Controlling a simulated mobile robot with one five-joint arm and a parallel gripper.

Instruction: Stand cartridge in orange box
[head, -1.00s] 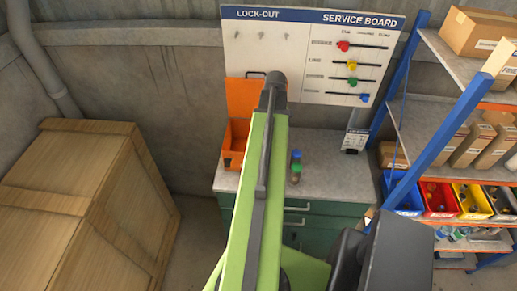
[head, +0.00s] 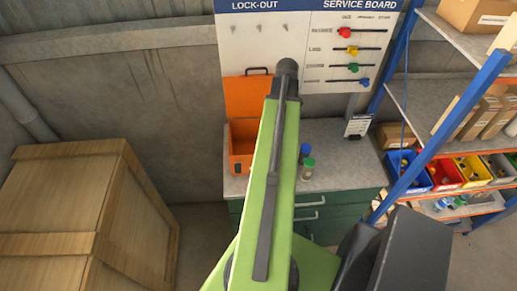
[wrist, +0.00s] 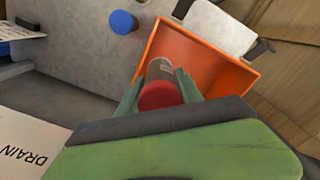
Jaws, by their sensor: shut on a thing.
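The orange box (head: 240,135) stands on the bench in the head view, its lid (head: 246,97) raised behind it. In the wrist view the open orange box (wrist: 228,75) lies beyond my gripper. My gripper (wrist: 158,77) is shut on the cartridge, which has a red cap (wrist: 160,96) and a grey body (wrist: 160,68). The red cap faces the wrist camera and the body points towards the box interior. I cannot tell whether its far end touches the box floor. In the head view my own arm hides the gripper and cartridge.
A blue-capped jar (head: 305,152) and a green-capped jar (head: 308,168) stand right of my arm on the bench. The service board (head: 350,50) is on the wall behind. A wooden crate (head: 70,220) is at left, a shelf rack (head: 430,140) at right.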

